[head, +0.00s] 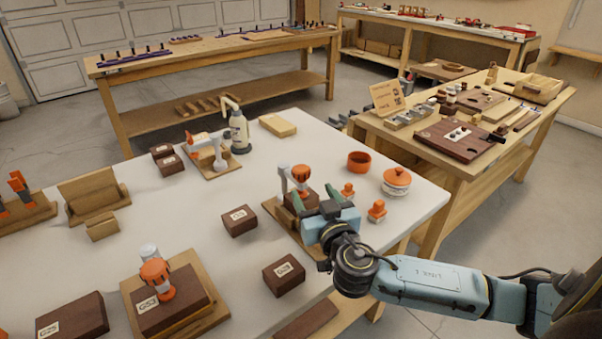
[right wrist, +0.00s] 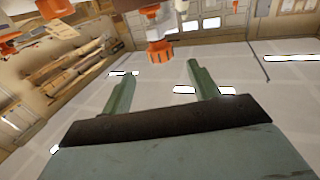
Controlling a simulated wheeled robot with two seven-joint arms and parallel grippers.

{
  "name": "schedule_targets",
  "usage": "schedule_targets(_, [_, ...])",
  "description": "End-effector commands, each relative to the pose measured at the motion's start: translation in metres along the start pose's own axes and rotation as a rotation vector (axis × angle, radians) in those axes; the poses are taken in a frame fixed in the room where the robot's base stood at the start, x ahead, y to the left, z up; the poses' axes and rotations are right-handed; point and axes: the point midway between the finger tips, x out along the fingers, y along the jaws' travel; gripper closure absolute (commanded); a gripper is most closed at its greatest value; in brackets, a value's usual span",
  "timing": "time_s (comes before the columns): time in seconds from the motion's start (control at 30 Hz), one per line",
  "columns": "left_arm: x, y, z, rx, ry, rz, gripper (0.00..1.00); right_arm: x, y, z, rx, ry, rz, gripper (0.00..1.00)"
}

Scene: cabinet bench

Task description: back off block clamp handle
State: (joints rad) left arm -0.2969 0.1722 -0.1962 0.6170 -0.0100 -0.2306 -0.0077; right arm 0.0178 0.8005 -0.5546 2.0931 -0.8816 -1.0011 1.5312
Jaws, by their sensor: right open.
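A block clamp (head: 284,180) with a pale bracket stands on a wooden base near the right side of the white bench. Its orange handle (head: 300,173) sits above a dark brown block (head: 297,199). My right gripper (head: 318,204) is just in front of this clamp, open and empty. It hides part of the base and block. In the right wrist view the ribbed orange handle (right wrist: 160,51) shows beyond the open fingertips (right wrist: 159,72), roughly midway between them and apart from both. My left gripper is not in view.
A second clamp (head: 155,271) stands at the front left, a third (head: 211,148) at the back. Loose labelled dark blocks (head: 239,221) lie around. An orange-lidded pot (head: 397,182), an orange cup (head: 359,161) and small orange-topped pieces (head: 377,210) stand right of the gripper.

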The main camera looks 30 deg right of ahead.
Motion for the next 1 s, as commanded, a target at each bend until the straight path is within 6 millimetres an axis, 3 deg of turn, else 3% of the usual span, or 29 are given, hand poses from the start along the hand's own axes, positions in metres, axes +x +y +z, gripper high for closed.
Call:
schedule_targets(0.3, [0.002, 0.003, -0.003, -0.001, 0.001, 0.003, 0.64, 0.059, 0.001, -0.001, -0.001, 0.002, 0.002, 0.40])
schedule_targets(0.5, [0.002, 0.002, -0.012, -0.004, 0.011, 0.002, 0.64, 0.083, 0.000, 0.000, -0.001, 0.001, 0.001, 0.40])
schedule_targets(0.93, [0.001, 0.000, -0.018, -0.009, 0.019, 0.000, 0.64, 0.092, 0.000, 0.001, 0.001, -0.002, 0.000, 0.40])
schedule_targets(1.0, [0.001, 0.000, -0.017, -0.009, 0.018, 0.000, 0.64, 0.092, 0.000, 0.001, 0.000, -0.002, 0.000, 0.47])
